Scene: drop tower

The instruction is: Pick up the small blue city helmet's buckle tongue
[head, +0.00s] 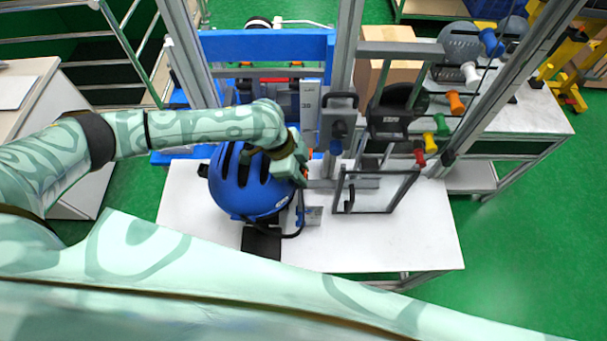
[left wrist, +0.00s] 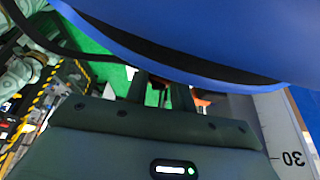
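The blue city helmet (head: 240,192) sits on a dark stand on the white table, with black vents on top. A black strap (head: 299,216) hangs in a loop at its right side. I cannot make out the buckle tongue in either view. My left gripper (head: 303,160) is at the helmet's upper right edge, pointing away from me. In the left wrist view the helmet's blue shell (left wrist: 220,35) fills the top, and a black strap (left wrist: 60,48) runs at the left. The two dark fingers (left wrist: 160,92) stand apart with green floor between them; their tips are hidden by the helmet.
The drop tower's grey posts (head: 345,50) and a blue beam (head: 265,46) rise just behind the helmet. A clear framed panel (head: 378,190) stands to the right. The front right of the white table (head: 400,245) is clear.

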